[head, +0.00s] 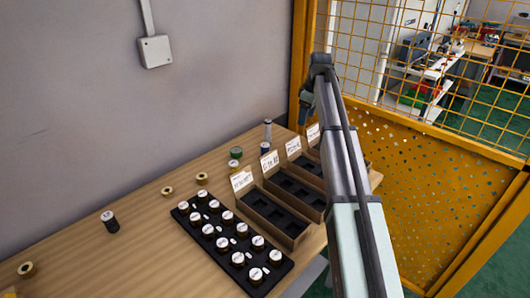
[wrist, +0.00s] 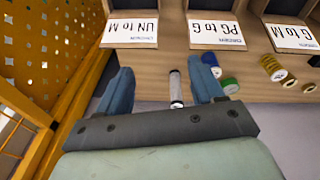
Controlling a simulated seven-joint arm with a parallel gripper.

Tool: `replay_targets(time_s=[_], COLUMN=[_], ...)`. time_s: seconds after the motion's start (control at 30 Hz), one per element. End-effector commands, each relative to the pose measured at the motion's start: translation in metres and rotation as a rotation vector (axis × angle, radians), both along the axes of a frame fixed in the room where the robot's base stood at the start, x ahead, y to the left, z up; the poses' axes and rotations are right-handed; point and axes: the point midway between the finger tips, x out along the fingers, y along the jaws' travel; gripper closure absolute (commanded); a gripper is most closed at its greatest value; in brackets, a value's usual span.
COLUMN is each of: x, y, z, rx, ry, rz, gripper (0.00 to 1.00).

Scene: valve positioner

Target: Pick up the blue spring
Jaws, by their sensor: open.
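A small blue cylinder with a pale top (head: 265,148), which appears to be the blue spring, stands at the back of the wooden table. In the wrist view the blue piece (wrist: 209,59) is just right of my right finger, close to its tip. My gripper (wrist: 161,76) is open, with nothing held. A slim grey-white cylinder (wrist: 176,92) shows between the fingers, farther off. In the head view my arm hides the fingers.
A green cylinder (head: 236,153) stands beside the blue piece. Labelled dark bins (head: 273,218) and a black tray of white-topped parts (head: 184,218) are in front. The grey wall (head: 120,100) is behind, and a yellow mesh fence (head: 425,160) is at right.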

Motion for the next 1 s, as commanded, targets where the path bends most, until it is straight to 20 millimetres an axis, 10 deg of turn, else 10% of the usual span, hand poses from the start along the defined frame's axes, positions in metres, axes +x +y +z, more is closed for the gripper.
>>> replay_targets(time_s=[0.2,0.4,1.0], x=[-0.001,-0.007,-0.012], y=[0.095,0.145,0.158], z=[0.000,0.000,-0.057], rx=[-0.077,-0.119,-0.131], ry=[0.069,0.106,0.121], rz=[0.252,0.392,0.432], gripper=[0.33,0.33,0.33])
